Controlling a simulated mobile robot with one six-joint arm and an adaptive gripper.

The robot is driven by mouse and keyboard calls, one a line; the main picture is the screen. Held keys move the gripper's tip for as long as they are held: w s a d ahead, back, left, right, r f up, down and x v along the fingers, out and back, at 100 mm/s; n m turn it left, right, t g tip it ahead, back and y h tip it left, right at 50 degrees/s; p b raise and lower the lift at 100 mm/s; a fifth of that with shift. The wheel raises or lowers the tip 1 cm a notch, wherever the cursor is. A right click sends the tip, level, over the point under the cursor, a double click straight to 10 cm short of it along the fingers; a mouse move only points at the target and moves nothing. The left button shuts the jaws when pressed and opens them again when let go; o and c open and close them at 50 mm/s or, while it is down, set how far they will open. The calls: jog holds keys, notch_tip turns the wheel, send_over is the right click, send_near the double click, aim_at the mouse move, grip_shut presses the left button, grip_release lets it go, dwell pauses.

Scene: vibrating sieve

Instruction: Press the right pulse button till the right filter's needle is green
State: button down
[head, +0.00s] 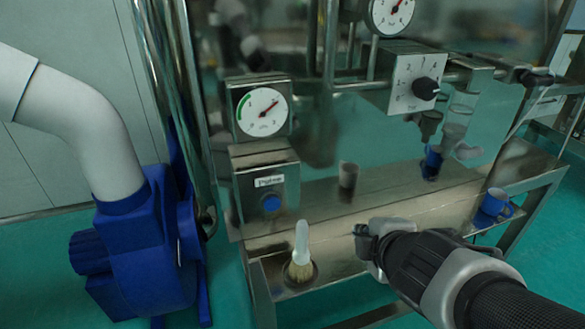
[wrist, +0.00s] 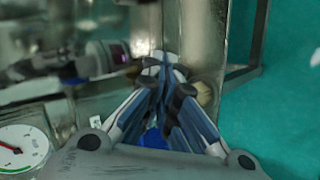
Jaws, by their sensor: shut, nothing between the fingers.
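A pulse box with a blue button (head: 271,204) and a label stands left of centre in the head view. Above it is a round gauge (head: 262,112) with a green arc on its left; its red needle points to the upper right, off the green. A gauge also shows in the wrist view (wrist: 20,148), cut by the edge. My gripper (wrist: 164,70) is shut and empty. In the head view it is at lower centre right, apart from the button, its fingertips not clear. A blue patch (wrist: 152,139) shows between the fingers in the wrist view; I cannot tell what it is.
A grey cup (head: 348,175) and blue mugs (head: 494,205) are on the steel bench. A knob panel (head: 417,82) and another gauge (head: 392,14) are above. A blue blower (head: 145,245) stands at left.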

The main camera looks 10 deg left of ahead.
aim_at(272, 204)
jog(key=s+a+f+n+g+y+p, duration=0.1)
jog(key=s+a+n+g+y, duration=0.1)
jog(key=a+n, duration=0.3)
jog(key=s+a+f+n+g+y+p, duration=0.1)
jog(key=s+a+f+n+g+y, duration=0.1)
jog(key=a+n, duration=0.4)
jog(key=s+a+y, duration=0.1)
jog(key=a, duration=0.2)
jog(key=shift+a, duration=0.15)
jog(key=shift+r, duration=0.1)
jog(key=w+a+p, duration=0.1)
jog(key=w+a, duration=0.3)
jog(key=w, duration=0.3)
jog(key=shift+w+a, duration=0.2)
jog(key=shift+a, duration=0.05)
dwell(0.6)
jog(key=shift+w+a, duration=0.25)
jog(key=shift+w, duration=0.15)
